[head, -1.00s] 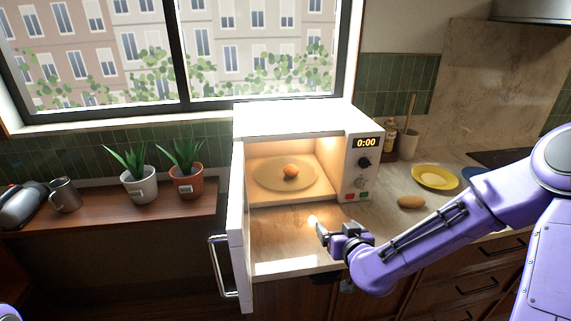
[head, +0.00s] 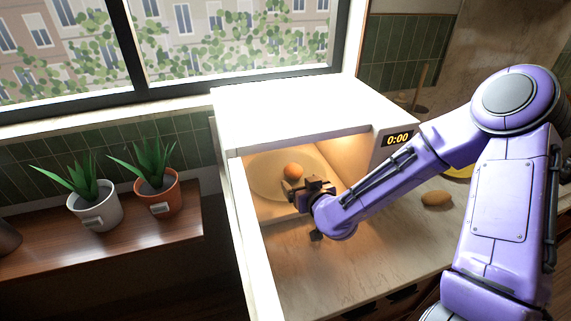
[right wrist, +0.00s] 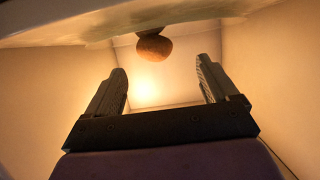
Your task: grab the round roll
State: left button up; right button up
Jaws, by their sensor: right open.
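The round roll (head: 293,171) is small and orange-brown. It sits on the round turntable plate (head: 262,178) inside the lit, open microwave (head: 290,105). My right gripper (head: 307,188) is at the microwave's opening, just in front of the roll and slightly to its right, and hides part of the plate. In the right wrist view the gripper (right wrist: 166,82) is open with nothing between its fingers. The roll (right wrist: 154,47) shows beyond the fingertips, apart from them. My left gripper is not in view.
The microwave door (head: 243,235) stands open at the left. An oval roll (head: 437,198) lies on the counter (head: 380,240) at the right, near a mostly hidden yellow plate (head: 457,172). Two potted plants stand on the wooden shelf (head: 150,238) at the left.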

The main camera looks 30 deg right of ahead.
aim_at(296, 172)
jog(key=shift+w+d+f, duration=0.2)
jog(key=shift+w+d, duration=0.2)
jog(key=shift+w, duration=0.4)
jog(key=x, duration=0.2)
jog(key=p+x, duration=0.1)
jog(key=x, duration=0.1)
jog(key=p+x, duration=0.1)
jog(key=x, duration=0.1)
jog(key=shift+d+r, duration=0.25)
jog(key=shift+w+d+f, duration=0.15)
jog(key=shift+w, duration=0.1)
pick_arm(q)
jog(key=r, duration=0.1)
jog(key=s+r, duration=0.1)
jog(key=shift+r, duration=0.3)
pick_arm(e)
jog(key=shift+c, duration=0.3)
jog(key=c, duration=1)
